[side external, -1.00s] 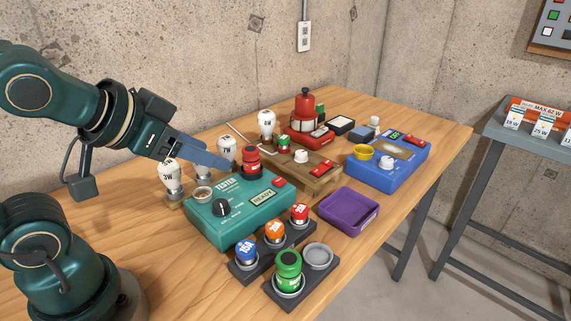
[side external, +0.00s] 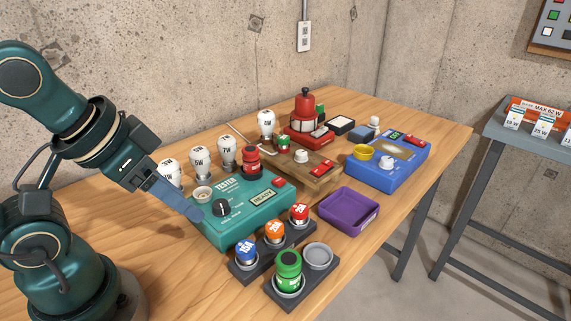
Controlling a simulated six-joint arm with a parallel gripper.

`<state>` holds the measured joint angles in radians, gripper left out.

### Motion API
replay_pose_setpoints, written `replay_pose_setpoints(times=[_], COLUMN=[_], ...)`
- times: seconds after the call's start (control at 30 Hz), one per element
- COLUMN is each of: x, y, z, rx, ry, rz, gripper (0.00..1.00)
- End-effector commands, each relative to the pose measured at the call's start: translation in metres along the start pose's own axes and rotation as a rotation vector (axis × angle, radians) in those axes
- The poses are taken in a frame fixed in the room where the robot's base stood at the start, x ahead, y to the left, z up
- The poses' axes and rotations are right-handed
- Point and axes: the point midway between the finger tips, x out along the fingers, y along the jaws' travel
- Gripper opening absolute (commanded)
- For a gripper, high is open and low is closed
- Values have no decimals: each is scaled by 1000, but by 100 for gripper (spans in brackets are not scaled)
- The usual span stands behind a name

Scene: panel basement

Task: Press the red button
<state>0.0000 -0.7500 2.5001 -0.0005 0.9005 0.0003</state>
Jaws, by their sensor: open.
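Several red parts could be the red button. A small red rectangular piece (side external: 279,183) sits at the back right of the green tester (side external: 262,217), whose display reads READY. Another red piece (side external: 417,140) is on the blue device (side external: 385,173) at the back right. My gripper (side external: 197,213) is at the left of the tester, with its blue-grey fingers pointing down and right over the tester's left edge. It is open and holds nothing that I can see. From this side, I cannot tell if the fingers touch the tester.
White bulbs (side external: 227,153) stand behind the tester. A red fuse-like cylinder (side external: 251,161) stands at its back. Blue, orange and red screw fuses (side external: 274,231) sit in a dark rack in front, near a green one (side external: 288,268). A purple tray (side external: 349,211) is to the right.

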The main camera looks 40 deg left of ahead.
Motion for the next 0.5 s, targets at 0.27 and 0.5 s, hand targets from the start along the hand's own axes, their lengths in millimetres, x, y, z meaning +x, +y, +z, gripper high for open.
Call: replay_pose_setpoints(times=[0.27,0.5], x=[0,0], y=[0,0], z=[0,0], rx=[0,0], ry=[0,0], rz=[0,0], gripper=[55,0])
